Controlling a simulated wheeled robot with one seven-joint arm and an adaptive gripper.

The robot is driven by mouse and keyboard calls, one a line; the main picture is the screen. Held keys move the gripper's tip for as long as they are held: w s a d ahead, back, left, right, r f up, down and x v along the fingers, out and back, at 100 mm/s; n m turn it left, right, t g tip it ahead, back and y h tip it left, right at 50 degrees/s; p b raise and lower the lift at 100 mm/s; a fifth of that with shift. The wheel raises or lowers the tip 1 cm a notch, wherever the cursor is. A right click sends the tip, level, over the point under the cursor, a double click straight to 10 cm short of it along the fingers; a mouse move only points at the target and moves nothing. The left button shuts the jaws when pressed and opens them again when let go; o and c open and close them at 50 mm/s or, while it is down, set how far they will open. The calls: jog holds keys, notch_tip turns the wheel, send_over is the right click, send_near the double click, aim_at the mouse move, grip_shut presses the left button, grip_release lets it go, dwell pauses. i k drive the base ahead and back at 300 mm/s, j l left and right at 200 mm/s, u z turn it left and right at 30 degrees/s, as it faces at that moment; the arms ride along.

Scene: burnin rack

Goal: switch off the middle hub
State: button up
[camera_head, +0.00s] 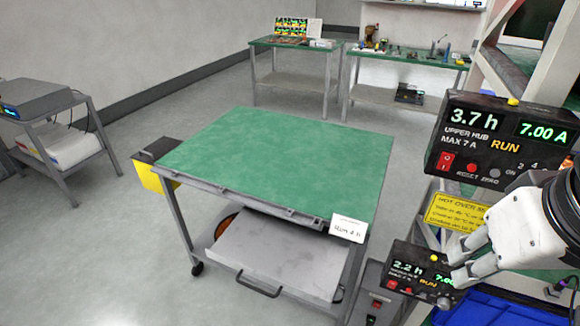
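The upper hub (490,165) is a black box at the right, labelled UPPER HUB, MAX 7 A. It reads 3.7 h and 7.00 A and shows RUN, with a red rocker switch at its left. Below it is a second hub (408,268), likely the middle one, though its label is too small to read. It reads 2.2 h, with a green current reading partly covered, and shows RUN. A small red switch is at its lower left. My gripper (455,267) is in front of this hub's right end. Contact and finger opening are unclear.
A yellow HOT OVER sign (455,212) hangs between the hubs. A blue tray (478,309) lies below right, and a dark box (374,297) with a red switch stands lower left. A green-topped cart (280,160) is left of the rack, its top clear. Benches stand behind.

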aim_at(392, 284)
jog(key=z, duration=0.15)
jog(key=i, duration=0.3)
jog(key=k+l, duration=0.2)
jog(key=l, duration=0.2)
jog(key=k+l+u, duration=0.1)
jog(key=l, duration=0.25)
jog(key=k+l, duration=0.55)
jog(key=l, duration=0.2)
jog(key=u, duration=0.05)
